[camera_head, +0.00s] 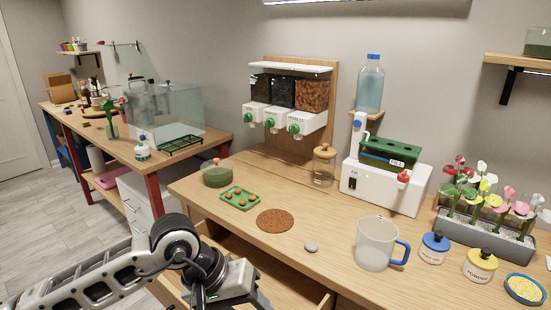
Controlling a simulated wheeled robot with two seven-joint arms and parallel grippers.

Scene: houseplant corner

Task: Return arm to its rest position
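My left arm (120,265) comes in from the lower left. Its dark joint and the link after it (232,283) hang in front of the table's front edge, over an open drawer (300,288). The fingers of my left gripper do not show, as the arm runs out at the bottom of the picture. I cannot see whether it holds anything. My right arm and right gripper are not in view.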

